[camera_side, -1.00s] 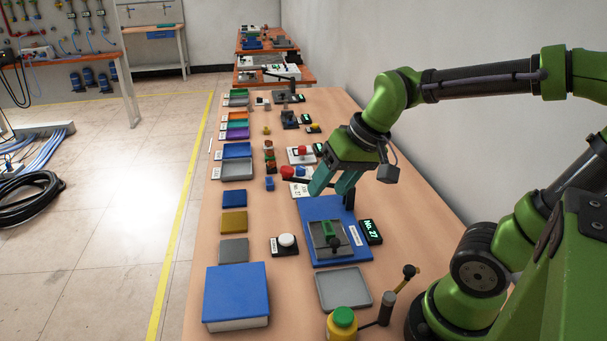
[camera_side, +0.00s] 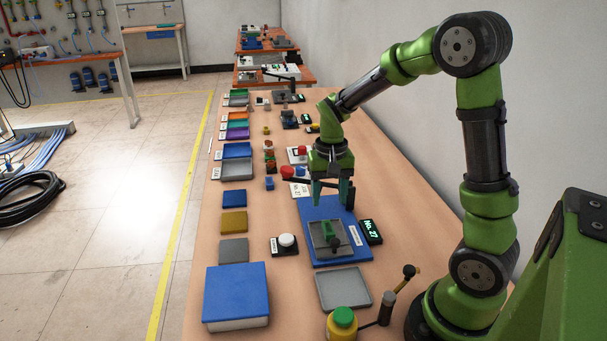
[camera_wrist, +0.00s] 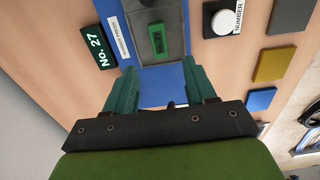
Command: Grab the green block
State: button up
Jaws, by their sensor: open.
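A dark knob (camera_side: 335,243) stands close in front of the block. A "No. 27" display (camera_side: 370,231) is right of the base, and a white round button (camera_side: 287,240) is left.

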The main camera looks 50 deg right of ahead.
aim_at(328, 226)
notch_tip(328, 226, down, 8)
jog(key=shift+s+f, duration=0.1)
jog(key=shift+f, duration=0.15)
grip_shut()
dwell(0.5)
